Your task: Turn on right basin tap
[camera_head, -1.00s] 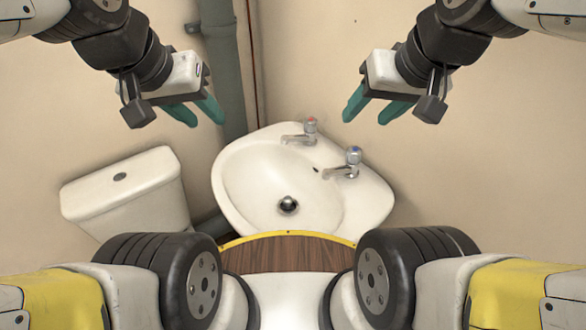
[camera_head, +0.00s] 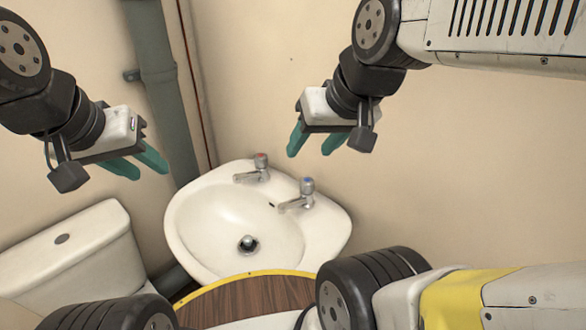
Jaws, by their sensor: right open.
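The white basin (camera_head: 225,222) stands in the corner with two chrome taps on its back rim. The right basin tap (camera_head: 301,195) has a blue-marked top, and its spout points left over the bowl. The left tap (camera_head: 255,168) has a red-marked top. My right gripper (camera_head: 310,147) is open and empty, above and behind the right tap, clear of it. My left gripper (camera_head: 142,168) is to the left of the basin, in the air, with its teal fingers apart and nothing between them.
A toilet cistern (camera_head: 80,250) stands left of the basin. A grey vertical pipe (camera_head: 160,80) runs up the wall behind it, with a thin brown pipe (camera_head: 193,80) beside it. The wall (camera_head: 450,170) right of the basin is bare.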

